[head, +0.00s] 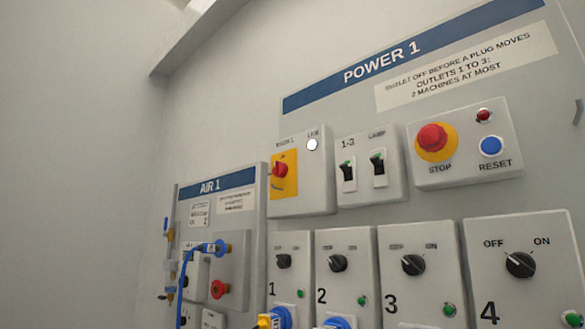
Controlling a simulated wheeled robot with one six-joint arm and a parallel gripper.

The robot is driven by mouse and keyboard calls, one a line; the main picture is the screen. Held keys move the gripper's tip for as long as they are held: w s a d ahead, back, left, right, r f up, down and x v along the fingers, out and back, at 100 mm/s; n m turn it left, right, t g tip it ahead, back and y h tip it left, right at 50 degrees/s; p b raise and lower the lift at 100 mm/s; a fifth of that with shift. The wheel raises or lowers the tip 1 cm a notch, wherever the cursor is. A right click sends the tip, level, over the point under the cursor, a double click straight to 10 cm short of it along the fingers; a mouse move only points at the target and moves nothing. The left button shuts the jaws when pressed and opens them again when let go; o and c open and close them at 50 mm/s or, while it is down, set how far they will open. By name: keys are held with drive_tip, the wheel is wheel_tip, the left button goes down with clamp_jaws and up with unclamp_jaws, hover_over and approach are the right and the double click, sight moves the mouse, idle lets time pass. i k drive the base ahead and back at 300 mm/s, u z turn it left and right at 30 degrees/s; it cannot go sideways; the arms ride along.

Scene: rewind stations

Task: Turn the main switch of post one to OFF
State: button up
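The main switch (281,171) is a red rotary knob on a yellow plate, on a grey box at the left of the POWER 1 panel (385,90). The small lettering around the knob is too blurred to read, so I cannot tell its position for sure. A white round lamp (312,144) sits on the same box, right of the knob. My gripper is not in view.
Right of the main switch are two black toggle switches (348,174), a red STOP button (432,137) and a blue RESET button (491,146). Below are several outlet boxes with black OFF/ON knobs (520,264). The AIR 1 panel (222,184) with a blue hose (183,275) is at lower left.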

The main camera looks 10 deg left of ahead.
sight(280, 169)
drive_tip(key=z, duration=0.45)
drive_tip(key=k, duration=0.55)
drive_tip(key=u, duration=0.4)
drive_tip(key=i, duration=0.8)
drive_tip(key=u, duration=0.9)
